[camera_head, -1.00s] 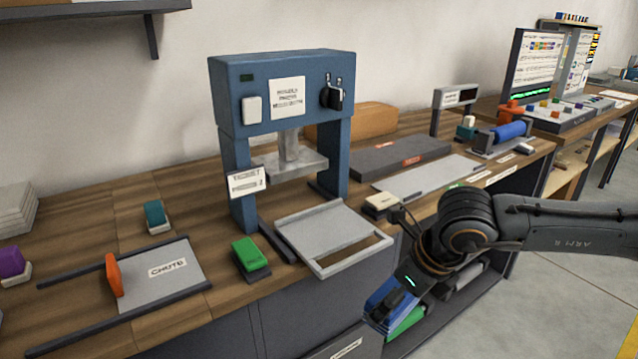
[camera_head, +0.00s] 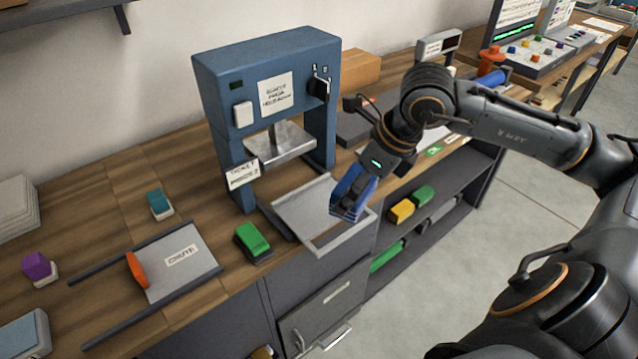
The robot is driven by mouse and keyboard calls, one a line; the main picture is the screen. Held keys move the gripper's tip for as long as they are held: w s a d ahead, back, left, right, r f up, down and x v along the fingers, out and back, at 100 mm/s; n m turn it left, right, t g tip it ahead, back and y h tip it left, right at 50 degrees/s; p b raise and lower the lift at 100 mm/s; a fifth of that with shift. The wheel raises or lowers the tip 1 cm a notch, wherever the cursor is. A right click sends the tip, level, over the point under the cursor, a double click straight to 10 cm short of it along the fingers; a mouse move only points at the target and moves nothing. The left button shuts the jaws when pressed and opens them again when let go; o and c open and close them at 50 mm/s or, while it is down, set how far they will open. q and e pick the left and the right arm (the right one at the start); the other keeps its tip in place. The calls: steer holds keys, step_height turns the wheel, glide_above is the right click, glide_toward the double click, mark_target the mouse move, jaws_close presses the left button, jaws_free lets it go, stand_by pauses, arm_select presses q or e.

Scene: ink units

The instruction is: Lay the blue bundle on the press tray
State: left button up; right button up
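The blue bundle (camera_head: 341,191) is in my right gripper (camera_head: 354,194), whose dark fingers are shut around it. They hide part of the bundle. The gripper points down, over the right side of the press tray (camera_head: 295,208), and the bundle covers part of that side. I cannot tell whether the bundle touches the tray or hangs just above it. The press tray is a flat grey plate with a raised rim, in front of the blue press (camera_head: 265,90). The visible part of the tray is empty. My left gripper is not in view.
A green block (camera_head: 252,240) stands left of the tray. A chute plate (camera_head: 185,262) with an orange flap (camera_head: 137,269) lies further left. The press head (camera_head: 280,142) hangs behind the tray. An open shelf below holds green and yellow bundles (camera_head: 402,211).

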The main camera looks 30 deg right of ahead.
steer(key=w+f+p, duration=0.1)
steer(key=w+f, duration=0.1)
steer(key=w, duration=0.1)
steer(key=w+f+p, duration=0.1)
steer(key=w+f, duration=0.2)
steer(key=w, duration=0.1)
steer(key=w+f+p, duration=0.1)
steer(key=w+f, duration=0.1)
steer(key=w, duration=0.1)
steer(key=shift+w+f+p, duration=0.2)
steer(key=shift+w+p, duration=0.1)
steer(key=shift+p, duration=0.1)
steer(key=shift+w+d+f, duration=0.1)
steer(key=shift+w+f, duration=0.4)
steer(key=shift+f, duration=0.25)
step_height(320, 180, down, 2)
steer(key=shift+f+p, duration=0.15)
steer(key=shift+p, duration=0.8)
steer(key=shift+f, duration=0.35)
steer(key=shift+f, duration=0.1)
